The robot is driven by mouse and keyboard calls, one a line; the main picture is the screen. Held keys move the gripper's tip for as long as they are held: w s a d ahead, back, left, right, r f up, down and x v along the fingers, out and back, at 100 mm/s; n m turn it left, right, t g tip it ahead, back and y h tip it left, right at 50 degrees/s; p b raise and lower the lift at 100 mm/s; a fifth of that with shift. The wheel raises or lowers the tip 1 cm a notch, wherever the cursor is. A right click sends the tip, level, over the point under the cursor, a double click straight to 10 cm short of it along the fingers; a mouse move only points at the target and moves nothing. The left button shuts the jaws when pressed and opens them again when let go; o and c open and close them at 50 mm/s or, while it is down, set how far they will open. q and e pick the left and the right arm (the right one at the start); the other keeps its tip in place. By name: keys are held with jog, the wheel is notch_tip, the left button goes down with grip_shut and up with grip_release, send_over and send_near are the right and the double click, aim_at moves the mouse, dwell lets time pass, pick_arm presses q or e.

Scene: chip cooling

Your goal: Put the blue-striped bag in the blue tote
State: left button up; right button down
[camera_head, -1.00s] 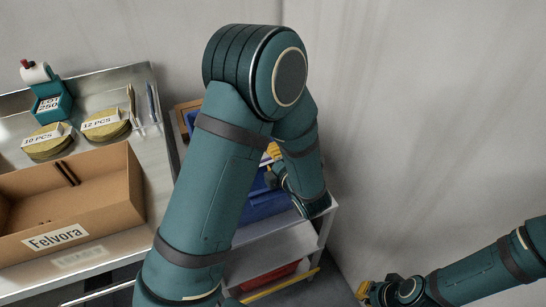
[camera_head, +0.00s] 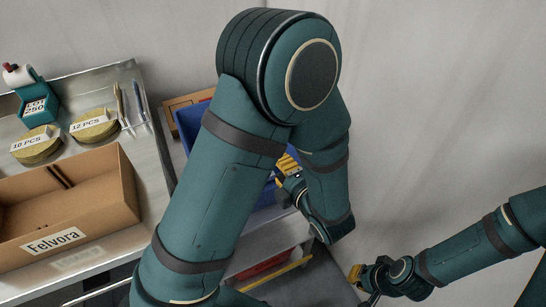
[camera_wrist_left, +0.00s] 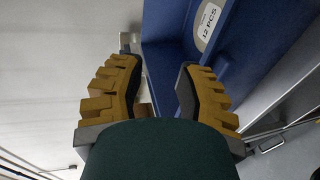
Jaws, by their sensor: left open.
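The blue tote (camera_head: 266,196) stands on the shelf unit, mostly hidden behind my left arm in the head view. In the left wrist view the tote (camera_wrist_left: 165,62) is at the upper right, with a white "12 PCS" label on it. My left gripper (camera_head: 288,172) is by the tote's right side in the head view, partly covered by my arm. In the left wrist view this gripper (camera_wrist_left: 158,92) is open, with nothing between its yellow fingers. My right gripper (camera_head: 362,284) is low at the right, small and partly cut off. I do not see a blue-striped bag.
A metal bench at the left holds a cardboard Felvora box (camera_head: 70,212), labelled stacks of discs (camera_head: 94,127), a teal LOT 250 holder (camera_head: 36,97) and two pens (camera_head: 130,105). A red bin (camera_head: 262,266) is on the lower shelf. A bare wall fills the right.

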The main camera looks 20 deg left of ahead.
pick_arm(q)
jog(key=s+a+f+n+g+h, duration=0.2)
jog(key=s+a+f+n+g, duration=0.1)
jog(key=s+f+n+g, duration=0.55)
jog(key=s+d+f+n+g+h, duration=0.55)
jog(key=s+f+n+h, duration=0.2)
jog(key=s+n, duration=0.35)
jog(key=w+d+f+n+t+h, duration=0.1)
jog(key=w+d+f+n+h, duration=0.15)
jog(key=n, duration=0.55)
jog(key=w+d+f+n+t+h, duration=0.1)
jog(key=d+n+h, duration=0.25)
jog(key=n, duration=0.35)
jog(key=w+a+f+n+t, duration=0.1)
jog(key=w+n+t, duration=0.3)
jog(key=n, duration=0.6)
jog(key=shift+w+a+f+n, duration=0.25)
jog(key=shift+w+a+n, duration=0.1)
jog(key=shift+w, duration=0.5)
